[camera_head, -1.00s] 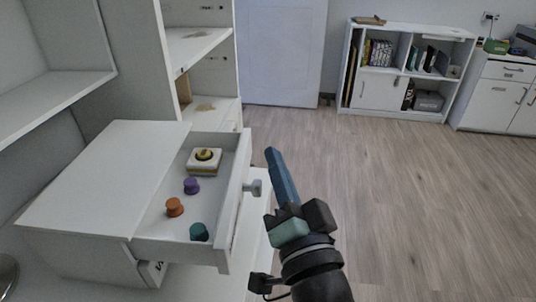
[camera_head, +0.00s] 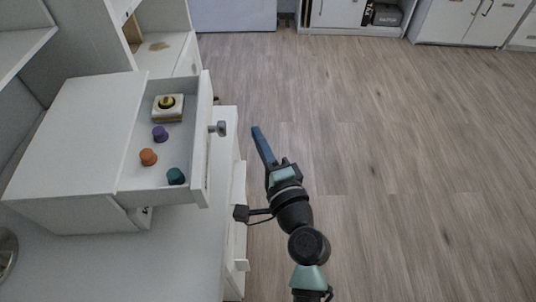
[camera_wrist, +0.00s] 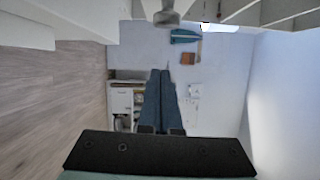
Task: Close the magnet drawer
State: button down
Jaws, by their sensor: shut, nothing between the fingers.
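The white magnet drawer (camera_head: 206,150) is pulled open to the right out of its white box (camera_head: 80,135) on the desk in the head view. Inside it are a purple magnet (camera_head: 160,133), an orange one (camera_head: 148,157), a green one (camera_head: 176,176) and a white square piece with a yellow-and-black top (camera_head: 168,107). A grey knob (camera_head: 218,128) sticks out of the drawer front; a grey knob also shows at the top of the wrist view (camera_wrist: 167,14). My gripper (camera_head: 256,130) is shut and empty, to the right of the knob and apart from it. Its blue fingers show in the wrist view (camera_wrist: 160,75).
The white desk top (camera_head: 190,255) lies below the drawer, with a round metal object (camera_head: 8,250) at the left edge. A shelf unit (camera_head: 165,45) stands behind. Open wooden floor (camera_head: 400,170) fills the right side; white cabinets (camera_head: 470,22) stand far back.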

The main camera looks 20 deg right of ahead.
jog(key=shift+w+a+r+p, duration=0.1)
jog(key=shift+w+a+p, duration=0.15)
jog(key=shift+a, duration=0.45)
jog(key=shift+w+a+f+p, duration=0.15)
jog(key=shift+w+a, duration=0.15)
jog(key=shift+a, duration=0.35)
jog(key=shift+w+a+r+p, duration=0.2)
jog(key=shift+w+a, duration=0.1)
jog(key=shift+a, duration=0.4)
